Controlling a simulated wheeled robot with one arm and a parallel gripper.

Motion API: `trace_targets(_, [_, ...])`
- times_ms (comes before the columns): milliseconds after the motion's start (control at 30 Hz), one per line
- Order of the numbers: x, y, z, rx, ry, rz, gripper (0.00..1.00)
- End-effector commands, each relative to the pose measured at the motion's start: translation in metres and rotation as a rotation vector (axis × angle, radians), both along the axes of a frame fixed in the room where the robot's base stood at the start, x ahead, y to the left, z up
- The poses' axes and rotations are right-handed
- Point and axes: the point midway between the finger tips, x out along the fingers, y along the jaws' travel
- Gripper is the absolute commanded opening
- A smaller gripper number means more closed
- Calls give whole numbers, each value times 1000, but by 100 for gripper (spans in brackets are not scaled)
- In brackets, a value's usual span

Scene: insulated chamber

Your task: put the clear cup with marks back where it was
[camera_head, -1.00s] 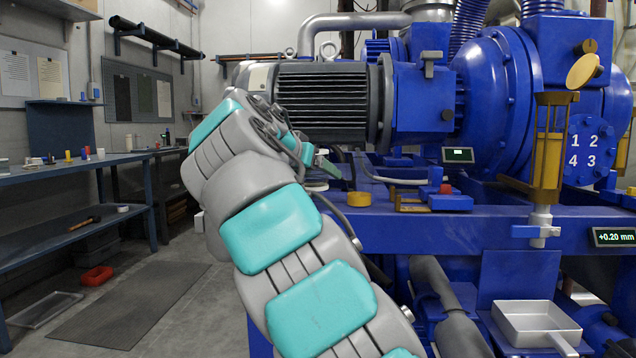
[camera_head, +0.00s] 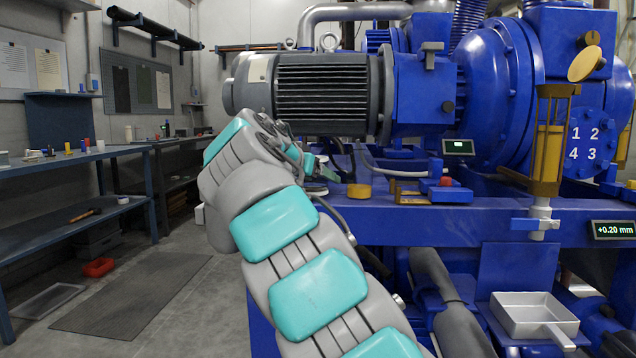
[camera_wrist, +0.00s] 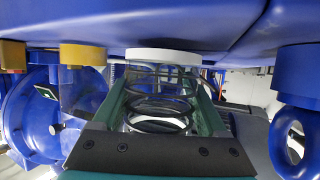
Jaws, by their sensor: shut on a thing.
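The clear cup with marks (camera_wrist: 158,102) is between the green fingers of my gripper (camera_wrist: 165,90) in the wrist view. Dark rings show through its clear wall. A white round disc (camera_wrist: 163,56) is at its end, close against the blue surface; I cannot tell whether they touch. My gripper is shut on the cup. In the head view my gripper (camera_head: 318,165) is over the blue machine frame's ledge, left of the yellow ring (camera_head: 359,191). The cup is largely hidden there by my arm.
The blue frame (camera_head: 440,222) carries a red-knobbed blue block (camera_head: 446,190) and a yellow-framed sight glass (camera_head: 550,145). The motor (camera_head: 320,95) stands behind my gripper. A metal tray (camera_head: 510,318) sits lower right. A workbench (camera_head: 80,160) is at left, with open floor between.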

Motion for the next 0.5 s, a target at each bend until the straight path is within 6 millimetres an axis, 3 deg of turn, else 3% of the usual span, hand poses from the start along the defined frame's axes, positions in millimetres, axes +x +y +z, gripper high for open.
trace_targets(433, [0, 0, -8, 1, 2, 0, 14])
trace_targets(467, [0, 0, -7, 1, 2, 0, 78])
trace_targets(500, [0, 0, -7, 1, 2, 0, 82])
